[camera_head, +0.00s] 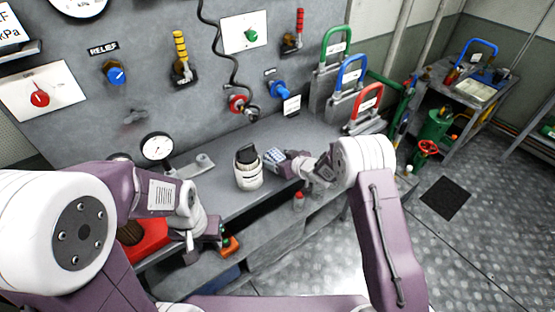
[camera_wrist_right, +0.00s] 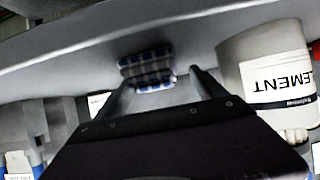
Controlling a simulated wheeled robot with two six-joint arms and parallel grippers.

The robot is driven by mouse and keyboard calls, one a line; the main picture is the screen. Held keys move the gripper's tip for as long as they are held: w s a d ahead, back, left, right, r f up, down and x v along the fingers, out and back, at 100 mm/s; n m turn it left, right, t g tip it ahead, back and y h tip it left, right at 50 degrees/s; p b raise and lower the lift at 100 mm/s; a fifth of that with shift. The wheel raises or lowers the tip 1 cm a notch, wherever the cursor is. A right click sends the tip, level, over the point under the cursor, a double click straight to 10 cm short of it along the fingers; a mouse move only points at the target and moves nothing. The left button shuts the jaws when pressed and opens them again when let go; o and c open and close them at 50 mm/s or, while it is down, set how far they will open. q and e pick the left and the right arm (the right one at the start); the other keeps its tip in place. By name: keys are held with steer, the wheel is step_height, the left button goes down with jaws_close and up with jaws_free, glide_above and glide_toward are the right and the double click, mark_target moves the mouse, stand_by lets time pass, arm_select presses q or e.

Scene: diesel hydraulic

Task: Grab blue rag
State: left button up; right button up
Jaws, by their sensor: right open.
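The blue rag (camera_head: 272,156) is a small blue and white checked cloth on the grey bench, beside a white canister. In the right wrist view the rag (camera_wrist_right: 147,68) lies between and just beyond my fingertips. My right gripper (camera_head: 287,165) is open and close to the rag; its two dark fingers also show in the right wrist view (camera_wrist_right: 163,82). I see no cloth clamped in them. My left gripper (camera_head: 203,238) hangs low at the bench's front edge, away from the rag; its jaw opening is unclear.
A white canister with a dark top (camera_head: 248,178) stands left of the rag; in the right wrist view its label (camera_wrist_right: 275,75) is close to the right finger. A red tray (camera_head: 150,238) sits near my left arm. Red, blue and green handled blocks (camera_head: 340,100) stand behind, right.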

mark_target(278, 155)
steer(key=shift+w+a+f, duration=0.2)
steer(key=shift+w+f, duration=0.25)
steer(key=shift+w, duration=0.15)
steer(key=shift+s+r, duration=0.15)
steer(key=shift+c, duration=1)
steer(key=c, duration=1.3)
steer(key=shift+o, duration=0.2)
steer(key=shift+r, duration=0.1)
steer(key=shift+r, duration=0.35)
step_height(278, 155, up, 3)
steer(key=shift+f, duration=0.1)
steer(key=v, duration=0.4)
steer(key=w+d+v, duration=0.1)
steer(key=v, duration=0.4)
steer(key=w+d+v, duration=0.1)
steer(key=v, duration=0.3)
steer(key=shift+s+d+r, duration=0.15)
steer(key=shift+s+r, duration=0.05)
steer(key=shift+r, duration=0.3)
